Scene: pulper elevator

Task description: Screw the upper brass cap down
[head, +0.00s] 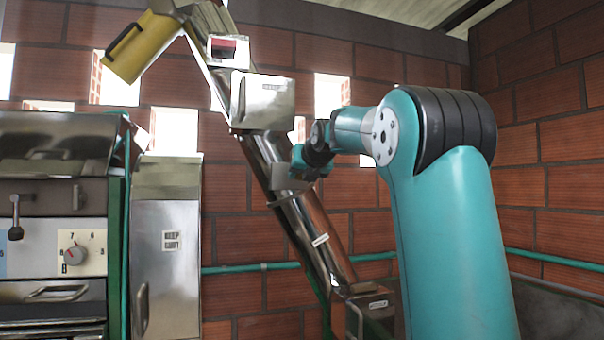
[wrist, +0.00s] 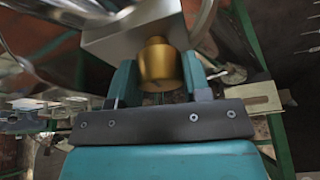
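The upper brass cap (wrist: 160,65) is a gold-coloured cylinder with a narrower top. It sits against a grey metal housing (wrist: 130,38) in the wrist view. My gripper (wrist: 160,75) has one teal finger on each side of it, and I see no clear gap between cap and fingers. In the head view my gripper (head: 298,168) is small and dark beside the slanted steel elevator tube (head: 290,205), below its box-shaped housing (head: 268,102). The cap cannot be made out in the head view.
A steel control cabinet (head: 55,235) with a dial stands at the left, beside a tall steel box (head: 166,255). A yellow chute (head: 143,47) hangs at the upper left. A teal pipe (head: 245,268) runs along the brick wall (head: 555,150). A curved metal piece passes close above the gripper.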

